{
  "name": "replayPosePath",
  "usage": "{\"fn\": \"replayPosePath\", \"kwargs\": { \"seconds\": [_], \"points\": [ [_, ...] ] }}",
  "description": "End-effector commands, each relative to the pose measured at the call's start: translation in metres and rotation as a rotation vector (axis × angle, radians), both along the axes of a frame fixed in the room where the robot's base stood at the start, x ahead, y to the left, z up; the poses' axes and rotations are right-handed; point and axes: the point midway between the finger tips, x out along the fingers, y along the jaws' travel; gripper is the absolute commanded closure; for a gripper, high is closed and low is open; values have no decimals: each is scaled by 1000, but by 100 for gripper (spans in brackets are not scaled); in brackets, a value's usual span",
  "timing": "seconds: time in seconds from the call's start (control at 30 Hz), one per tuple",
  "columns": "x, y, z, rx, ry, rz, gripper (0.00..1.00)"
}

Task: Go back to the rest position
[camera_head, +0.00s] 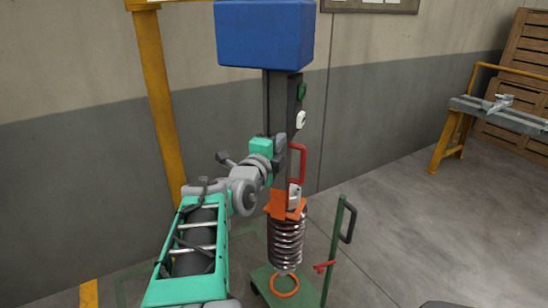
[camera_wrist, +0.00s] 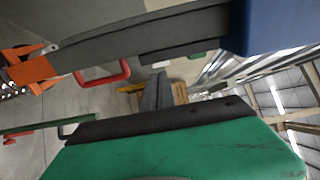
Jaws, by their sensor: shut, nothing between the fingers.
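My gripper (camera_head: 281,145) is at the end of my arm, in front of the dark grey column of the isolator frame (camera_head: 277,100) in the head view. It is left of the red handle (camera_head: 300,163), and I cannot tell whether it touches the column. In the wrist view my shut, empty gripper (camera_wrist: 158,92) points past the column (camera_wrist: 140,38), which runs across the top. The red handle (camera_wrist: 105,75) also shows there, apart from the fingers.
A blue box (camera_head: 264,35) tops the column. An orange bracket (camera_head: 283,206) and a ribbed silver stack (camera_head: 287,243) are below, over a green trolley (camera_head: 305,290) with an upright handle. A yellow post (camera_head: 157,90) stands left. Floor at right is clear before a bench (camera_head: 505,114).

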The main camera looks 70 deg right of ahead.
Motion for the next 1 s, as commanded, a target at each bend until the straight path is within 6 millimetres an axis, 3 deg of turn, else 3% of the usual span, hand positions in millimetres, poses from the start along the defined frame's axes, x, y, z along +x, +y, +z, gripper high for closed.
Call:
{"fn": "replayPosePath", "kwargs": {
  "seconds": [0.13,0.37,0.47,0.57,0.67,0.7,0.77,0.8,0.87,0.9,1.0],
  "points": [
    [3,30,-1,-1,-1,3,100],
    [5,43,-1,9,8,6,100],
    [34,50,-9,71,77,75,100],
    [93,76,-30,192,247,240,100],
    [160,127,-60,310,498,481,100],
    [184,152,-71,342,607,587,100],
    [213,193,-88,373,776,753,100],
    [230,224,-97,381,893,868,100],
    [248,272,-111,371,1076,1048,100],
    [256,306,-119,351,1200,1173,100],
    [259,393,-137,241,1520,1498,100]
  ]
}}
